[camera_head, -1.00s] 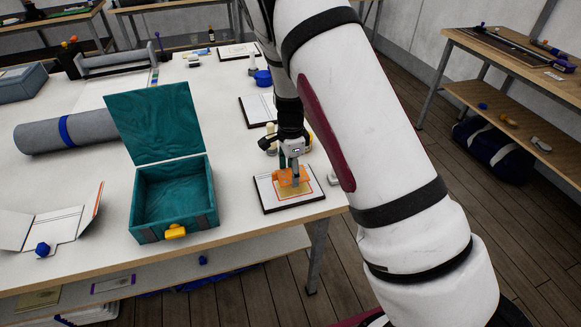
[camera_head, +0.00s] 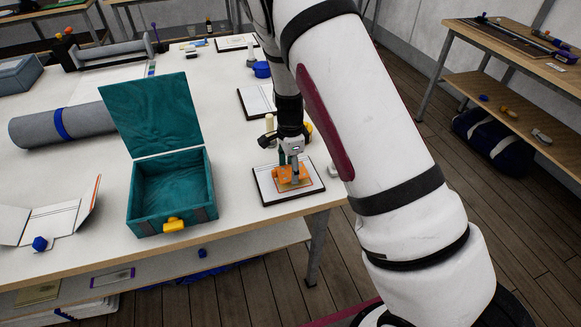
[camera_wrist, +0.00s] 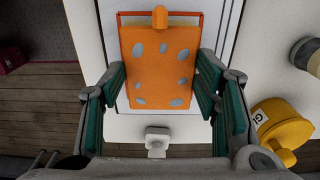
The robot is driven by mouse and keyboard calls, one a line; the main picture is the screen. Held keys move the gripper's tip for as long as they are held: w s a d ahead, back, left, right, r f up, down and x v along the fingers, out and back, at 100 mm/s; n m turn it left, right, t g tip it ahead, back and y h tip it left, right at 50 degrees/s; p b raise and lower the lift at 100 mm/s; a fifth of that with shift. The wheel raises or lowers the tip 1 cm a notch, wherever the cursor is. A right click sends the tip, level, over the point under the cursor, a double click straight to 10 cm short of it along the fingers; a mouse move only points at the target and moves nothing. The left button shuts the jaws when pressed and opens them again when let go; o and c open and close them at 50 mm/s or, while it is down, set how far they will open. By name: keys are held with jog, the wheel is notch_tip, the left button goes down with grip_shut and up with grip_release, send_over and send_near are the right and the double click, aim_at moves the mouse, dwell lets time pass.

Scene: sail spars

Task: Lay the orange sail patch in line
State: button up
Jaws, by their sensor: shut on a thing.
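The orange sail patch (camera_wrist: 160,60) is a block-like piece with grey-blue spots and a small orange tab on its far edge. My gripper (camera_wrist: 163,92) is shut on it, with green finger pads at its left and right sides. In the head view my gripper (camera_head: 291,168) points down at the white dark-edged board (camera_head: 273,194), with the patch (camera_head: 283,173) low over an orange outline on it. In the wrist view the outline shows along the patch's far edge and upper sides. I cannot tell whether the patch touches the board.
An open teal box (camera_head: 150,215) with a yellow latch stands left of the board. A yellow container (camera_wrist: 282,124) and a small white piece (camera_wrist: 158,136) are near my gripper. More boards lie further back. The table's front edge is just before the board.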

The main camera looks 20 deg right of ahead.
jog(key=shift+f+b, duration=0.45)
jog(key=shift+f, duration=0.8)
jog(key=o, duration=1)
jog(key=shift+c, duration=0.5)
jog(key=shift+r+p, duration=1.05)
jog(key=shift+r, duration=2.5)
